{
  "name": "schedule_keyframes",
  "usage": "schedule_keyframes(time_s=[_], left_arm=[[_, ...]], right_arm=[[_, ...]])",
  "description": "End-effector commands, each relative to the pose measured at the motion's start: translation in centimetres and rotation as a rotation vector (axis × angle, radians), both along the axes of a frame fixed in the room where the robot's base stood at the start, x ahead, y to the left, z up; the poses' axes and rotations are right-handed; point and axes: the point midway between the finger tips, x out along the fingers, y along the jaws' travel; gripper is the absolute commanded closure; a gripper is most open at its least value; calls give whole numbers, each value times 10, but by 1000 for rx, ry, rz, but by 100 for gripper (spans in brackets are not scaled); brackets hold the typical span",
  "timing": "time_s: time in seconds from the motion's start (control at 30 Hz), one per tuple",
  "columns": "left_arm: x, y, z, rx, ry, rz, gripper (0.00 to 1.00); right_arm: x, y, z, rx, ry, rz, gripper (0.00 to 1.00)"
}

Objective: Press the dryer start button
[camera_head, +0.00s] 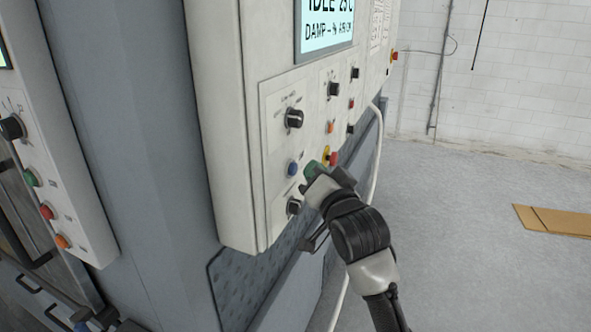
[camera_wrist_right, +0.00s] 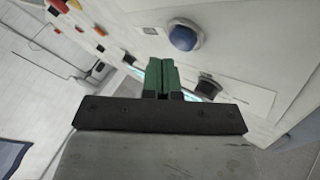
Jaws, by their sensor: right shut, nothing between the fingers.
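The dryer's control panel (camera_head: 275,150) is pale and carries several knobs and buttons under a lit display (camera_head: 325,28) reading IDLE. My right gripper (camera_head: 311,168) is at the panel's lower part, its green fingertips shut and empty. They are just right of a blue button (camera_head: 292,168) and close to the panel face; I cannot tell whether they touch it. In the right wrist view the shut green fingers (camera_wrist_right: 161,66) point at the panel, beside the blue button (camera_wrist_right: 183,37). Whatever lies directly behind the fingertips is hidden. I cannot read which button is labelled start.
A black knob (camera_head: 294,118) is above the blue button and another (camera_head: 293,206) below it. A red button (camera_head: 333,158) is close right of the fingers. A second panel (camera_head: 60,185) stands at left. Open floor (camera_head: 450,240) lies right, with flat cardboard (camera_head: 555,220).

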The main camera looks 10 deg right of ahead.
Motion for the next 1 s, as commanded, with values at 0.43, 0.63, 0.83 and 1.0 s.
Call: schedule_keyframes(time_s=[0.43, 0.63, 0.83, 1.0], left_arm=[[0, 0, 0, 0, 0, 0, 57], [0, 0, 0, 0, 0, 0, 57], [0, 0, 2, 0, 0, 0, 57], [0, 0, 5, 0, 0, 0, 57]], right_arm=[[0, 0, 0, 0, 0, 0, 100], [0, 0, 0, 0, 0, 0, 100], [1, 2, 1, 2, 1, 1, 100], [4, 7, 1, 1, 0, 0, 100]])
